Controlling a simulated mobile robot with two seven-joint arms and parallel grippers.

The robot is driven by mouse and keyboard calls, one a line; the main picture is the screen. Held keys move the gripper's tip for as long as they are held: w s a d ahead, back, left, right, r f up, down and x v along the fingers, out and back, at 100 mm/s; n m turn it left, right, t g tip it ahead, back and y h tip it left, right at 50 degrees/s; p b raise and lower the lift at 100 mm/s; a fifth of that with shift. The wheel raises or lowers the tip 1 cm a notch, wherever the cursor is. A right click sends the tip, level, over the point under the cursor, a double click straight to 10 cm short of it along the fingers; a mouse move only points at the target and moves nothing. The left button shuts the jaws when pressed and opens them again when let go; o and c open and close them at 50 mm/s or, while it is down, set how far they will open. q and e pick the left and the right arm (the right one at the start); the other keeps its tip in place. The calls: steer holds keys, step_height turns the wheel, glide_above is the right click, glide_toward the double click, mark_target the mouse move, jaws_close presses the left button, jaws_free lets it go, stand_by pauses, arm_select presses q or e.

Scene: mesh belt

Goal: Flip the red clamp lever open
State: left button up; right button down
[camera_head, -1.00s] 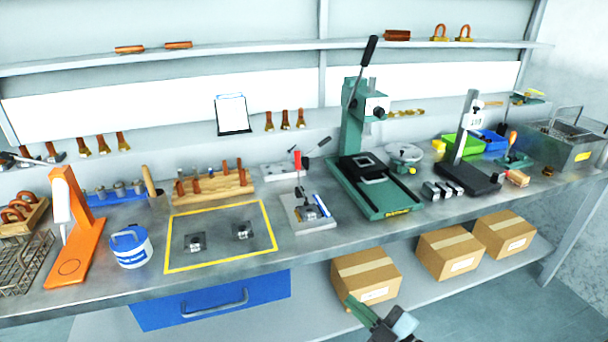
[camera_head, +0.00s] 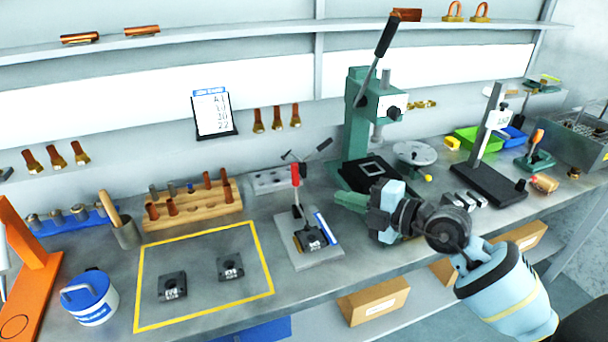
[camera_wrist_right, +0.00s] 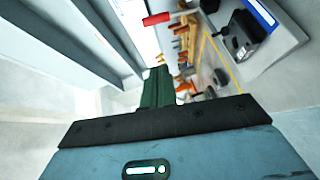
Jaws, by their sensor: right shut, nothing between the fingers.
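The red clamp lever (camera_head: 295,174) stands upright on a toggle clamp whose light grey base plate (camera_head: 318,256) sits on the bench. A dark block (camera_head: 309,239) lies on that plate beside a blue-and-white strip. My right gripper (camera_head: 338,200) is to the right of the lever, with a gap between them. Its green fingers are together and empty. In the right wrist view the red lever (camera_wrist_right: 157,18) lies beyond and above the fingertips (camera_wrist_right: 158,70), not touching them. My left gripper is not in view.
A green arbor press (camera_head: 358,130) stands right behind my right gripper. A wooden rack (camera_head: 195,208) with copper pieces and a yellow-outlined area (camera_head: 205,260) with two dark blocks lie to the left. A grey plate with holes (camera_head: 268,182) is behind the clamp.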

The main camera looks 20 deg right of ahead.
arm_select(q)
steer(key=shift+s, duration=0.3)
arm_select(e)
steer(key=shift+s, duration=0.15)
